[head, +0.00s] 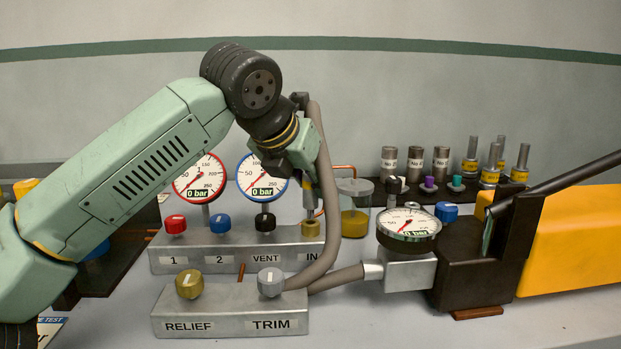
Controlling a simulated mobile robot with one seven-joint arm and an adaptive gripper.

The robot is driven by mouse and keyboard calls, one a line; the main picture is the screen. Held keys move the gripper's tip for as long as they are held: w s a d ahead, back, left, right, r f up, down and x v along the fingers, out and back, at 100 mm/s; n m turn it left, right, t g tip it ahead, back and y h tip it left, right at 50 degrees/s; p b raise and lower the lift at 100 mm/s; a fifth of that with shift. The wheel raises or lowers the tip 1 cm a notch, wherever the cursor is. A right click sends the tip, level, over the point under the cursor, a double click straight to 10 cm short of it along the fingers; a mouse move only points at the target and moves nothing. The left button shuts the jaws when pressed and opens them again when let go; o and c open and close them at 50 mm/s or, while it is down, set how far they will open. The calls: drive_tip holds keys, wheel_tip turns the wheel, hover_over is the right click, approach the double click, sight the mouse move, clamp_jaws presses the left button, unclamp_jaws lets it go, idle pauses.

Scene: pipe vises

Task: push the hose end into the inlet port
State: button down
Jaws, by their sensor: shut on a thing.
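The grey hose (328,190) runs from the pump fitting, loops low near the trim block and rises beside my wrist, bending over at the top. My gripper (308,178) points down and is shut on the hose near its end. The hose end (309,198) shows as a small metallic piece below the gripper, partly hidden by it. The brass inlet port (311,229) sits on the manifold above the "IN" label, directly under the hose end. Whether the two touch or a small gap remains cannot be told from here.
The manifold (215,259) carries red, blue and black knobs and two gauges reading 0 bar. The relief and trim block (215,320) stands in front. The pump (470,265) with its gauge (409,224) is right. Several cylinders (414,165) stand behind.

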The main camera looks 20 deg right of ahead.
drive_tip(key=shift+f+b, duration=1.1)
drive_tip(key=shift+f, duration=0.3)
drive_tip(key=c, duration=1.3)
unclamp_jaws()
drive_tip(key=shift+a, duration=0.1)
drive_tip(key=v, duration=1.2)
